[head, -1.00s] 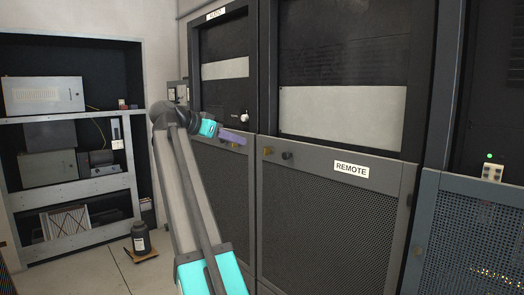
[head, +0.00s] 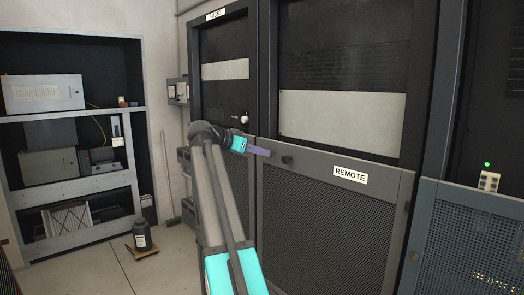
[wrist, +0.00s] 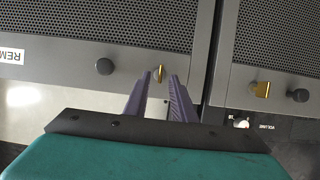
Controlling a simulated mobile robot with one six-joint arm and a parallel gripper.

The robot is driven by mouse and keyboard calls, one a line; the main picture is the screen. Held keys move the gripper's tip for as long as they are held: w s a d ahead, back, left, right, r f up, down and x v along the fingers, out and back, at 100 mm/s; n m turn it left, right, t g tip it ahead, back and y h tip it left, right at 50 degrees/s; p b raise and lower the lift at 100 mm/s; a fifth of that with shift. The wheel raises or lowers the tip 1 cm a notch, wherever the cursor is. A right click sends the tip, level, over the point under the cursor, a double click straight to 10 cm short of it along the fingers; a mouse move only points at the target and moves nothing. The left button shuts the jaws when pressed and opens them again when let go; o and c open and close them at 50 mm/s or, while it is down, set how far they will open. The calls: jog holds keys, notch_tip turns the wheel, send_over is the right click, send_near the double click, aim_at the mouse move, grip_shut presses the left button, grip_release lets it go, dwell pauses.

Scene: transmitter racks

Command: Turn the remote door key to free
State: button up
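The remote door (head: 330,225) is a grey mesh panel with a white REMOTE label (head: 350,174). Its small brass key (wrist: 160,73) shows nearly edge-on in the wrist view, in the gap between my fingertips. In the head view my gripper hides the key. My gripper (wrist: 160,76) is open, with one purple finger on each side of the key. I cannot tell whether either finger touches it. In the head view my gripper (head: 268,153) reaches the upper left corner of the remote door, just left of its dark round knob (head: 287,160).
The neighbouring cabinet door on the left has its own brass key (wrist: 260,90) and dark knob (wrist: 298,95). A white volume knob (head: 244,120) is above it. A blue mesh cabinet (head: 470,235) stands at right.

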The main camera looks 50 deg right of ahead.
jog(key=shift+x, duration=1.15)
grip_shut()
jog(key=shift+a, duration=0.1)
